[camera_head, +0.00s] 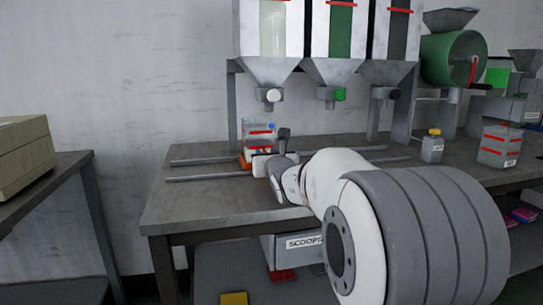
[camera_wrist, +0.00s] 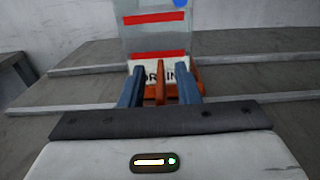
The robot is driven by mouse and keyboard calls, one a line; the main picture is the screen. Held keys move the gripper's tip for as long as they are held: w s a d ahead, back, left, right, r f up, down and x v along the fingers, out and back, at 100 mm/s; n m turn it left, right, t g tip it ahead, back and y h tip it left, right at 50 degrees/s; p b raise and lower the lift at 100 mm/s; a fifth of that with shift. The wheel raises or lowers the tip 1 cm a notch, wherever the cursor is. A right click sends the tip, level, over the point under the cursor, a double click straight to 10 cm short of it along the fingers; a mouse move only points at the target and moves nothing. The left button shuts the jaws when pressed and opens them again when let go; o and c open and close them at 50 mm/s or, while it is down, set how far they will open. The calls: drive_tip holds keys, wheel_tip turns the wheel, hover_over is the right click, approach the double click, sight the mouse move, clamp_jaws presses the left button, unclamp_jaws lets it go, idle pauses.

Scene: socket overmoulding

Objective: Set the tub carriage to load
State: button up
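The tub carriage (camera_head: 244,160) is orange and sits on the rails at the left part of the bench, with a clear tub (camera_head: 258,133) on it. The tub has red bands and a partly hidden label, and a blue spot shows at its top right. In the wrist view the tub (camera_wrist: 158,38) stands straight ahead. An upright orange handle (camera_wrist: 160,83) of the carriage shows between the blue fingers of my gripper (camera_wrist: 160,85). My gripper is open, with a gap visible on both sides of the handle. In the head view my arm hides part of the carriage and the rails.
Two rails (camera_head: 205,178) run along the bench (camera_head: 165,208). Three hoppers (camera_head: 272,70) with white, green and black valve knobs hang above. A small bottle (camera_head: 432,150), a red-banded container (camera_head: 498,146) and a green drum (camera_head: 447,58) are right. A scoops box (camera_head: 290,247) is below.

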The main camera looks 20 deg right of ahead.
drive_tip(key=shift+s, duration=0.1)
drive_tip(key=s+p, duration=0.1)
drive_tip(key=s, duration=0.5)
drive_tip(key=shift+s+a+r+p, duration=0.15)
drive_tip(key=shift+a+p, duration=0.05)
drive_tip(key=shift+p, duration=0.2)
drive_tip(key=shift+s, duration=0.65)
drive_tip(key=shift+a, duration=0.1)
